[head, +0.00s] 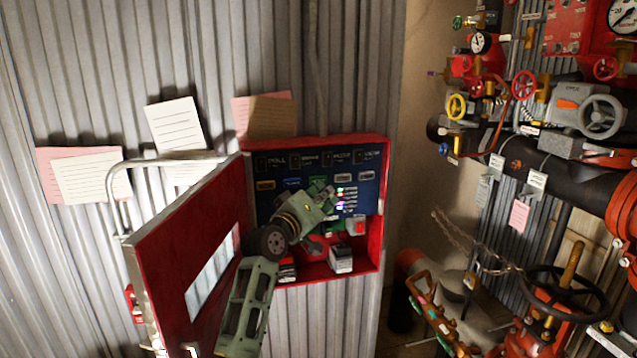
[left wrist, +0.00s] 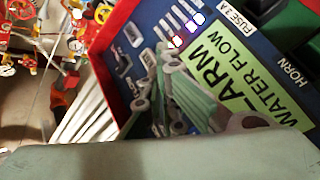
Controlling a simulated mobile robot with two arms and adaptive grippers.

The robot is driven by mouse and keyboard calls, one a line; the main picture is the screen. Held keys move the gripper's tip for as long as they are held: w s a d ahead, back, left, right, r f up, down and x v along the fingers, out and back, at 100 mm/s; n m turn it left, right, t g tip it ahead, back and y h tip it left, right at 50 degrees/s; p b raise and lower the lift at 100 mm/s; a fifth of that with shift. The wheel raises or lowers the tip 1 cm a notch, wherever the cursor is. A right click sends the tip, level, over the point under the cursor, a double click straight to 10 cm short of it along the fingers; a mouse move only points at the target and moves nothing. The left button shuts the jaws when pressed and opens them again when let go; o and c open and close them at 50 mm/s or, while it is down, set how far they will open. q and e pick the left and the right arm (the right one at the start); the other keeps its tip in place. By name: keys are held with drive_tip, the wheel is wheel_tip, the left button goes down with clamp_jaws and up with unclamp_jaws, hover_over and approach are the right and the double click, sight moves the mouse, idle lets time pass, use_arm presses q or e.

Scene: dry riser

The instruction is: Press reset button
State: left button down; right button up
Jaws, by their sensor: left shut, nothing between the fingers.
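A red alarm box (head: 384,215) is fixed to the corrugated wall, its red door (head: 185,255) swung open to the left. Inside is a blue panel (head: 370,195) with a row of switches, small coloured labels and lit indicators. The reset button cannot be made out among them; small lettering is unreadable. My left gripper (head: 323,196) is shut and empty, in front of the middle of the panel and hiding part of it. In the left wrist view its fingers (left wrist: 185,95) overlap the panel near a green "ALARM WATER FLOW" label (left wrist: 250,75); contact cannot be told. My right gripper is not in view.
The open door with its window stands beside my left arm. Small boxes (head: 341,258) sit in the bottom of the alarm box. Papers (head: 175,125) hang on the wall. Red valves, gauges and a thick dark pipe (head: 470,138) fill the right side.

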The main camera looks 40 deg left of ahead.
use_arm(q)
drive_tip(key=shift+w+a, duration=0.3)
drive_tip(key=shift+a, duration=0.05)
idle(1.1)
drive_tip(key=shift+r, duration=0.1)
drive_tip(key=shift+s+d+p, duration=0.45)
drive_tip(key=shift+s+d, duration=0.2)
drive_tip(key=shift+d, duration=0.05)
drive_tip(key=s+d+p, duration=0.3)
drive_tip(key=shift+s+d, duration=0.1)
drive_tip(key=shift+d, duration=0.3)
idle(0.7)
